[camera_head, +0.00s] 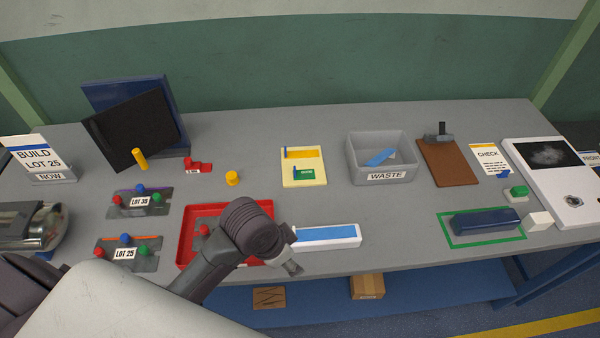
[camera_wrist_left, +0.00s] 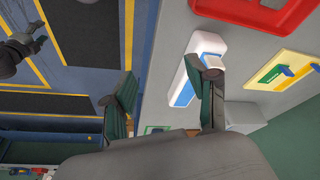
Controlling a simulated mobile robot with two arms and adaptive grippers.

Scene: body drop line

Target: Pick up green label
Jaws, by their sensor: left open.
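The green label (camera_head: 304,174) is a small green piece with a darker upright end. It lies in the front part of the pale yellow tray (camera_head: 288,181), just behind the blue-and-white box. In the left wrist view the green label (camera_wrist_left: 268,76) shows at the right, in the yellow tray (camera_wrist_left: 290,56). My left gripper (camera_head: 291,264) is at the table's front edge, in front of the box and well short of the label. In the wrist view its two fingers (camera_wrist_left: 165,102) are apart with nothing held between them.
The blue-and-white box (camera_head: 328,237) lies between my left gripper and the yellow tray. A red tray (camera_head: 184,226) is partly hidden behind my left arm. A grey waste bin (camera_head: 357,164) stands right of the yellow tray. The table between box and bin is clear.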

